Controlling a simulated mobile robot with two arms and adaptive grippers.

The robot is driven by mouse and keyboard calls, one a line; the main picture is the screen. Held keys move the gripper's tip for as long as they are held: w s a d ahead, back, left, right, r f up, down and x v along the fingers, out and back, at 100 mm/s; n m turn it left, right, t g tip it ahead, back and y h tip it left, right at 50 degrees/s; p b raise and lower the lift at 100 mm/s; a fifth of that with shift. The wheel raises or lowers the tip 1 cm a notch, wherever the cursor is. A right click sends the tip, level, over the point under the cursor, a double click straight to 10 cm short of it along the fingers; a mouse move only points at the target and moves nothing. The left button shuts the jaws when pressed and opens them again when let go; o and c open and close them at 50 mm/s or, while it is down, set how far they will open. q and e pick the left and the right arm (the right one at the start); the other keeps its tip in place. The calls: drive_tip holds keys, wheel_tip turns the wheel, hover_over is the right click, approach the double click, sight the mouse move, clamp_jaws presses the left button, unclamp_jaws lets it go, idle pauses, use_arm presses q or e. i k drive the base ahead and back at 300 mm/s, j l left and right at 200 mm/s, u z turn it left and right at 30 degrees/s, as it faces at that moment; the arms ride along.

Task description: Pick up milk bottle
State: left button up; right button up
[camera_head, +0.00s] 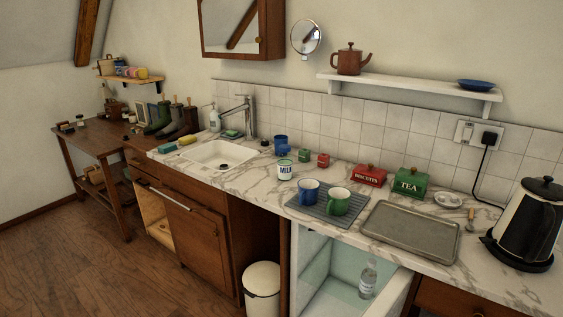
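A clear bottle (368,279) with a pale cap stands upright in the open, light-lined compartment (328,272) under the counter, near its right side. Its contents are hard to make out. A small white container labelled MILK (285,171) stands on the marble counter between the sink and the mugs. I cannot tell for certain which of the two is the milk bottle. Neither of my grippers is in view.
A blue mug (308,191) and a green mug (338,201) stand on a grey mat, left of a metal tray (411,230). A kettle (527,225) stands at the right. A white bin (262,288) is on the floor left of the compartment. The floor at left is clear.

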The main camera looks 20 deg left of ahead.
sight(284, 160)
drive_tip(key=i+j, duration=0.15)
drive_tip(key=j, duration=0.3)
drive_tip(key=i+j+z, duration=0.1)
drive_tip(key=j, duration=0.35)
drive_tip(key=i+j, duration=0.15)
drive_tip(key=j, duration=0.35)
drive_tip(key=i+j+z, duration=0.1)
drive_tip(key=j, duration=0.35)
drive_tip(key=i+j, duration=0.15)
drive_tip(key=j, duration=0.35)
drive_tip(key=i+j+z, duration=0.15)
drive_tip(key=j, duration=0.3)
drive_tip(key=k, duration=0.05)
